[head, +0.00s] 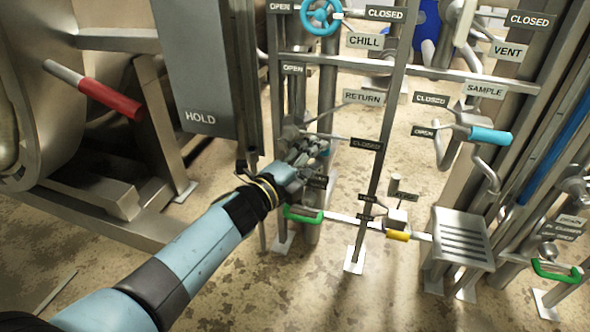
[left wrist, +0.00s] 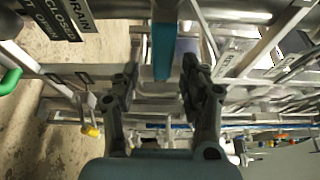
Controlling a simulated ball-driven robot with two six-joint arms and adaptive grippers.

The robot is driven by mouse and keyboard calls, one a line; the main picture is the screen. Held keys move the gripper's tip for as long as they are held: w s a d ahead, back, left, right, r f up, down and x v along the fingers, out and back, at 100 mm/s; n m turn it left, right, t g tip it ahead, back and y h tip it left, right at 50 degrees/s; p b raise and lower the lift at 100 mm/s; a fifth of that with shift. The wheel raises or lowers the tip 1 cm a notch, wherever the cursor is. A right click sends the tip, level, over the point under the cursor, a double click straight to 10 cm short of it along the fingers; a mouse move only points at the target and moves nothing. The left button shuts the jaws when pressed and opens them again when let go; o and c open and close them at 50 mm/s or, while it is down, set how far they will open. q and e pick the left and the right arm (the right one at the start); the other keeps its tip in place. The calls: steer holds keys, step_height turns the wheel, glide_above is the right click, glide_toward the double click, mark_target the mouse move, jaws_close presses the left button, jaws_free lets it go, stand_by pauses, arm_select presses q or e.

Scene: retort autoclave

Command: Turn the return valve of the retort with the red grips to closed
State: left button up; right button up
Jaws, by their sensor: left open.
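The retort with the red grip (head: 110,98) stands at the left of the head view. The RETURN label (head: 362,97) hangs on the pipe rack, with an OPEN plate (head: 293,68) above and a CLOSED plate (head: 366,144) below right. My left gripper (head: 312,150) is at the rack just left of that CLOSED plate and hides the valve body there. In the left wrist view my left gripper (left wrist: 160,82) is open, its fingers on either side of a teal bar (left wrist: 163,42), which appears to be the valve's handle. Contact cannot be told. My right gripper is out of view.
A blue CHILL handwheel (head: 321,16) is above. A green handle (head: 303,215) and a yellow one (head: 398,236) sit low beside the gripper. The light blue SAMPLE handle (head: 490,136) is to the right. A grey HOLD panel (head: 205,70) stands close left of the gripper.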

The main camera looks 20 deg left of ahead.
arm_select(q)
steer(key=v, duration=0.9)
steer(key=shift+s+f, duration=0.1)
steer(key=shift+s, duration=0.05)
